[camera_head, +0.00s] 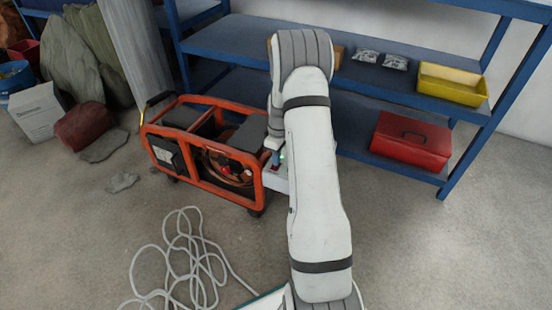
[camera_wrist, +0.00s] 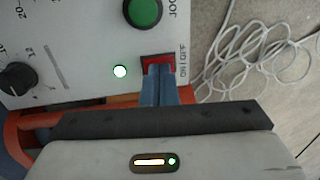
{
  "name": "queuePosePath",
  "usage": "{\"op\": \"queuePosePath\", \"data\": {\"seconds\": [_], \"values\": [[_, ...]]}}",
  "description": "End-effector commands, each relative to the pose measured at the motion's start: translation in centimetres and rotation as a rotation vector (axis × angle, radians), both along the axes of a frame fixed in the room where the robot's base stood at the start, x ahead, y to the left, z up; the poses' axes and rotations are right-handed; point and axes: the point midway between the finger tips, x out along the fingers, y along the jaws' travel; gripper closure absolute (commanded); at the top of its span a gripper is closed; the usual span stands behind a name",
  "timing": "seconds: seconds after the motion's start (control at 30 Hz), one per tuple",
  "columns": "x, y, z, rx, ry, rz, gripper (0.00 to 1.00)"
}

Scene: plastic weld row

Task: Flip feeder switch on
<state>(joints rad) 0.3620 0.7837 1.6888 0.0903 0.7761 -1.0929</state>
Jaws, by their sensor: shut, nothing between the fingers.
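A pale control panel (camera_wrist: 75,40) fills the upper left of the wrist view. A red switch (camera_wrist: 157,61) is set near its right edge, beside small lettering that I cannot read clearly. The blue fingers of my gripper (camera_wrist: 159,76) are shut and empty, with their tips at the switch, seemingly touching it. They hide much of it, so I cannot tell its position. A small green-white lamp (camera_wrist: 120,72) is lit left of the switch. In the head view, my gripper (camera_head: 275,157) is at the panel box (camera_head: 275,181), partly hidden by my arm.
The panel also bears a green button (camera_wrist: 143,11) and a black knob (camera_wrist: 17,78). An orange-framed machine (camera_head: 205,190) stands beside the box. A blue shelf (camera_head: 390,92) holds a yellow bin (camera_head: 452,84) and red toolbox (camera_head: 410,141). Coiled cable (camera_head: 185,262) lies on the floor.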

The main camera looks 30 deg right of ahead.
Motion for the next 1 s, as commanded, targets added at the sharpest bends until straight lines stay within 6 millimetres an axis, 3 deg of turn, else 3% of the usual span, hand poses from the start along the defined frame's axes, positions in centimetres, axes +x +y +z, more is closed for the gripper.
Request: {"op": "queuePosePath", "data": {"seconds": [0.6, 0.8, 1.0], "values": [[-0.8, 1.2, 11.9, -0.001, -0.001, 0.001, 1.0], [-0.9, 1.4, 13.5, -0.001, -0.001, 0.001, 1.0], [-1.0, 1.4, 13.6, -0.001, 0.001, 0.001, 1.0]]}}
